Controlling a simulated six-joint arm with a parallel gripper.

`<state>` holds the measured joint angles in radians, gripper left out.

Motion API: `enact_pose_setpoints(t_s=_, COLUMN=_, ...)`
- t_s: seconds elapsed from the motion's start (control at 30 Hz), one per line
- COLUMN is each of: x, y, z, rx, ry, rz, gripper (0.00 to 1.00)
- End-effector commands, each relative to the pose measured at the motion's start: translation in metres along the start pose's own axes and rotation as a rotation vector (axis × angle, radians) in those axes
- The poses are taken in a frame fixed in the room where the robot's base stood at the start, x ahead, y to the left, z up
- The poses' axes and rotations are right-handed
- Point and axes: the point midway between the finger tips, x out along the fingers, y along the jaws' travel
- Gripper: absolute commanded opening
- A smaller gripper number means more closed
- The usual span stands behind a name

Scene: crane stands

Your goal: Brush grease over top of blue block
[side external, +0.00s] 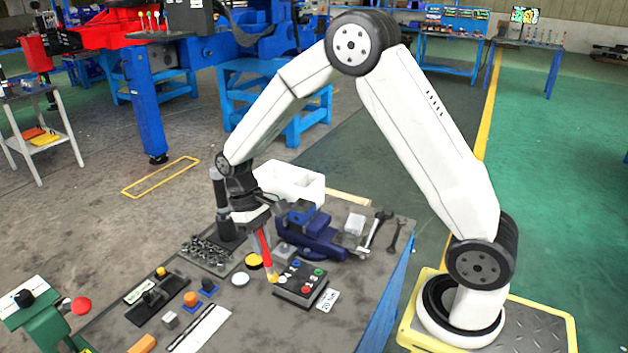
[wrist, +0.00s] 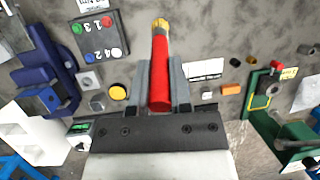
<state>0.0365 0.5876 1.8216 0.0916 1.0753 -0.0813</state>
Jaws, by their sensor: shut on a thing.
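My gripper (wrist: 158,82) is shut on a red-handled brush (wrist: 160,72), which points away from the wrist toward its tan tip. In the side external view my gripper (side external: 262,225) holds the brush (side external: 266,257) nearly upright, with its tip low beside the button box. A bright blue block (side external: 300,213) sits on the dark blue vise (side external: 322,238), right of my gripper; it also shows at the left of the wrist view (wrist: 45,98). A yellow round tin (side external: 254,260) stands left of the brush. Whether the tip touches anything or carries grease cannot be told.
A black button box (side external: 300,283) is close to the brush tip. A white bin (side external: 290,183) stands behind the vise, wrenches (side external: 376,229) lie right of it, and a tray of bolts (side external: 208,252) is at left. The table's front right is mostly clear.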

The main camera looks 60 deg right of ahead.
Motion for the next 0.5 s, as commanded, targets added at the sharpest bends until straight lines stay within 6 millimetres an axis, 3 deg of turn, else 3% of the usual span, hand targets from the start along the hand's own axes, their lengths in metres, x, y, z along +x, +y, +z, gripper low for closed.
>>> enact_pose_setpoints(t_s=0.27, x=-0.005, y=0.009, z=-0.007, rx=0.003, ry=0.014, rz=0.002, gripper=0.0)
enact_pose_setpoints(t_s=0.5, x=-0.027, y=0.047, z=-0.029, rx=0.007, ry=0.071, rz=0.016, gripper=0.0)
